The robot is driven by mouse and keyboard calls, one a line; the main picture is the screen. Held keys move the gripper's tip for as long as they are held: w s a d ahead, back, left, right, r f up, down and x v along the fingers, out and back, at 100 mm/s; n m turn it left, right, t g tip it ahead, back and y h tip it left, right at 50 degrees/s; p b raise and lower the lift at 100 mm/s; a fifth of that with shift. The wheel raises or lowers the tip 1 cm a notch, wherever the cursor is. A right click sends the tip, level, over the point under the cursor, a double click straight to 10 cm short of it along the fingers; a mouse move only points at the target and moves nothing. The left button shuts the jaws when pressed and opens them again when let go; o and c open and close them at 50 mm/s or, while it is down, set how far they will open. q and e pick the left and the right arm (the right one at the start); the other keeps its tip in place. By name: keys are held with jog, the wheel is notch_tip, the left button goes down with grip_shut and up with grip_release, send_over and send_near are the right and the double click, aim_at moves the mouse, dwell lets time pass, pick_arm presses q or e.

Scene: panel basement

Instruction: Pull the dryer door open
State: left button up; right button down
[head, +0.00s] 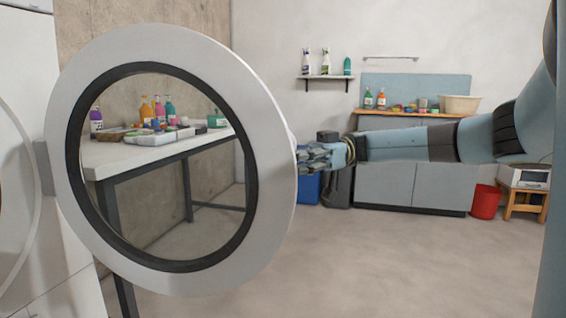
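The dryer door (268,120) is a white ring with a black inner rim and a clear window. It stands swung out from the white dryer front (32,255) at the left, with its hinge (45,167) on its left side. My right gripper (304,158) reaches in from the right and is at the door's right edge. Its fingertips are close to that edge, and I cannot tell whether they touch it or are closed. My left gripper is not in view.
Through the window I see a table (150,152) with bottles and small items. Behind my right arm are a grey counter (410,183), a blue bin (307,188) and a red bin (486,201). A small stool (524,206) holds a white appliance. The floor in front is clear.

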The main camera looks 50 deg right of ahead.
jog(key=c, duration=1.4)
grip_release()
jog(key=shift+s+d, duration=0.45)
jog(key=shift+s, duration=0.1)
jog(key=shift+o, duration=0.9)
jog(key=shift+w+a, duration=0.15)
jog(key=v, duration=1.2)
